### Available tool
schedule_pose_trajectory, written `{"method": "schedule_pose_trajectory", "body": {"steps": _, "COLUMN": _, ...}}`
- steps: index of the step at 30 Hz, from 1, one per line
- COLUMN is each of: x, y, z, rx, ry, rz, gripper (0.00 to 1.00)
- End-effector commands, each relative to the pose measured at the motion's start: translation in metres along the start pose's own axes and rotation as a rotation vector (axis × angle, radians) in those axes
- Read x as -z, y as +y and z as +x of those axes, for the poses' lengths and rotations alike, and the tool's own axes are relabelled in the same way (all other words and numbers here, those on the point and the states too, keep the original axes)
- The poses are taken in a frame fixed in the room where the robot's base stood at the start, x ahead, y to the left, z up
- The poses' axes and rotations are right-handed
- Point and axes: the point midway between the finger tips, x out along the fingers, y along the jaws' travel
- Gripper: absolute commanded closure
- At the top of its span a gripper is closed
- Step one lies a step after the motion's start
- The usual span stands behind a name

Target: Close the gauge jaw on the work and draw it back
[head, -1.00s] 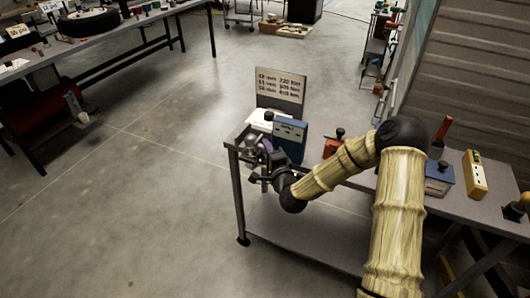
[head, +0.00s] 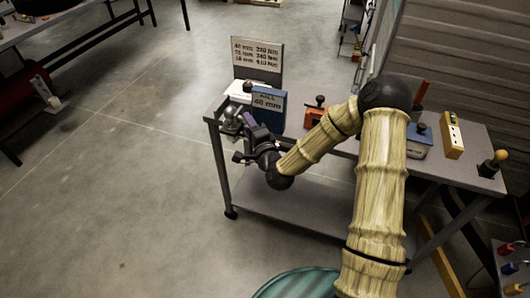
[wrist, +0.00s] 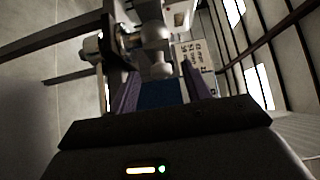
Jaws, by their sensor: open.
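The gauge is a blue box (head: 268,108) with a pale readout that seems to read 48 mm, at the left end of the grey bench. Grey metal gauge parts (head: 232,120) stick out at its left, partly hidden by my gripper. My gripper (head: 246,124) is at these parts, off the bench's left front edge. In the wrist view its two purple fingers (wrist: 160,88) are apart. A pale metal stem with a rounded knob (wrist: 158,68) shows between and just beyond them. I cannot tell whether they touch it. Which metal part is the jaw is unclear.
A card with mm and Nm figures (head: 257,60) stands behind the gauge. An orange item (head: 315,116), a blue-grey box (head: 419,142) and a yellow box (head: 452,135) stand further right on the bench (head: 475,172).

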Motion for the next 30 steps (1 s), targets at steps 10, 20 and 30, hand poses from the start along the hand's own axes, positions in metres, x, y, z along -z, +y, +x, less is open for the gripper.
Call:
{"method": "schedule_pose_trajectory", "body": {"steps": 10, "x": -0.001, "y": 0.002, "z": -0.066, "rx": -0.003, "ry": -0.003, "rz": 0.002, "gripper": 0.52}}
{"method": "schedule_pose_trajectory", "body": {"steps": 20, "x": 0.0, "y": -0.005, "z": -0.095, "rx": -0.002, "ry": -0.003, "rz": 0.001, "gripper": 0.52}}
{"method": "schedule_pose_trajectory", "body": {"steps": 30, "x": -0.001, "y": -0.005, "z": -0.112, "rx": -0.003, "ry": -0.004, "rz": 0.003, "gripper": 0.52}}
